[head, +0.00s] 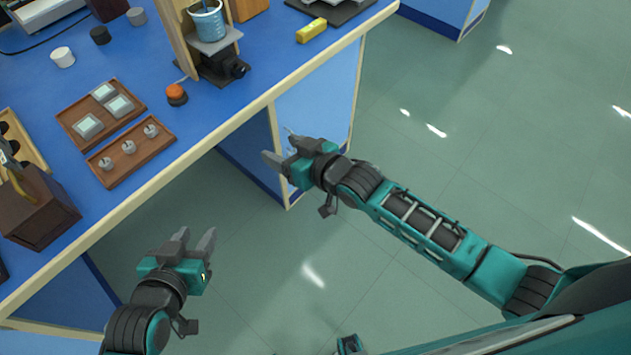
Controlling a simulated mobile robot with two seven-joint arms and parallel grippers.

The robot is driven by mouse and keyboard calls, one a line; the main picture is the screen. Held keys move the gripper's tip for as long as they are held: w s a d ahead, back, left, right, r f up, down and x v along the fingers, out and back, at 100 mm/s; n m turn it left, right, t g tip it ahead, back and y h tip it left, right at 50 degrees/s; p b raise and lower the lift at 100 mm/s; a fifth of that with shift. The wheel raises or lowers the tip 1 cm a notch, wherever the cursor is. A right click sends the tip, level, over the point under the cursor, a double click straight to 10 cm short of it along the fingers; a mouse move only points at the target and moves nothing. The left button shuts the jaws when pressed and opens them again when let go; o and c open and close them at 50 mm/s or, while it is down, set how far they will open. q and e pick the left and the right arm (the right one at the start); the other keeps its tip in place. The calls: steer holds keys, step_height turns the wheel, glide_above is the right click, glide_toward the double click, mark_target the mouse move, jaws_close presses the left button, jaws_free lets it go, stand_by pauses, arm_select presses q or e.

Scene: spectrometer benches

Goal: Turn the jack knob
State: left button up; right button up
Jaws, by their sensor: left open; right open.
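A black lab jack (215,68) stands near the front edge of the blue bench, with a dark round knob (238,68) on its side facing the edge. A blue beaker (207,22) stands on the jack's grey top plate (214,42), in front of a wooden frame. My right gripper (277,146) is open and empty, off the bench's front edge, below and right of the knob in the picture. My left gripper (196,238) is open and empty, further left and nearer to me, also off the bench edge. Neither touches the jack.
An orange-topped button (177,94) sits left of the jack, close to it. Wooden trays (131,153) with small parts and a brown tool block (38,210) lie further left. A yellow block (311,30) lies to the right. Bench surface between jack and yellow block is clear.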

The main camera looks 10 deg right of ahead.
arm_select(q)
steer(key=shift+f+b, duration=0.45)
steer(key=shift+f, duration=0.15)
arm_select(e)
steer(key=s+d+f+m+h, duration=0.1)
steer(key=s+d+f+h, duration=0.1)
steer(key=s, duration=0.4)
steer(key=d+f, duration=0.1)
steer(key=d, duration=0.1)
steer(key=shift+s+d+f+m, duration=0.15)
steer(key=shift+d+f+m, duration=0.15)
steer(key=shift+f, duration=0.05)
